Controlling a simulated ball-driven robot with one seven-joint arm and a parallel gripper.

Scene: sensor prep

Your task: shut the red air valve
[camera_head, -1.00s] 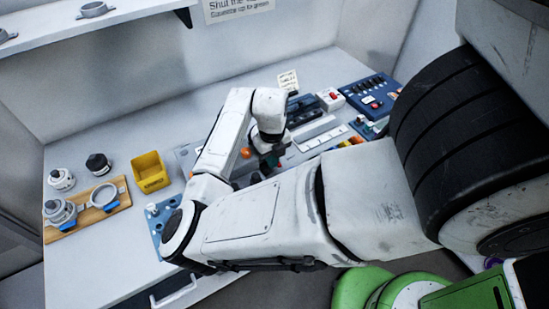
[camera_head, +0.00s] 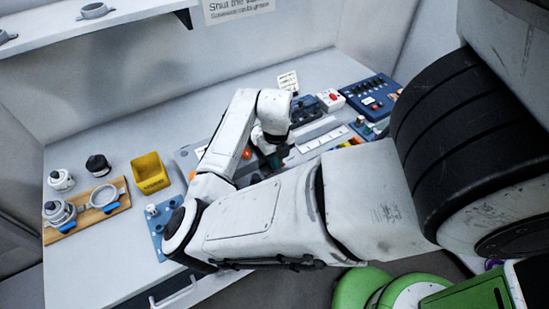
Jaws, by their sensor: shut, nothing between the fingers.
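My arm reaches from the right across the bench. My gripper (camera_head: 275,159) points down over the grey panel (camera_head: 186,157) in the middle of the bench, and its fingers are small and dark in this view. They look shut, with nothing seen between them. I cannot make out a red valve for certain. The panel is largely covered by my forearm and wrist, so a valve there may be hidden. An orange knob (camera_head: 247,154) shows on the panel just left of the gripper. Whether the fingers touch anything is unclear.
A yellow bin (camera_head: 150,172) and a wooden board (camera_head: 92,215) with metal ring parts stand at left. A white box with a red button (camera_head: 329,100) and a blue switch panel (camera_head: 371,92) lie at back right. A shelf (camera_head: 130,12) hangs above. Bare bench lies behind the bin.

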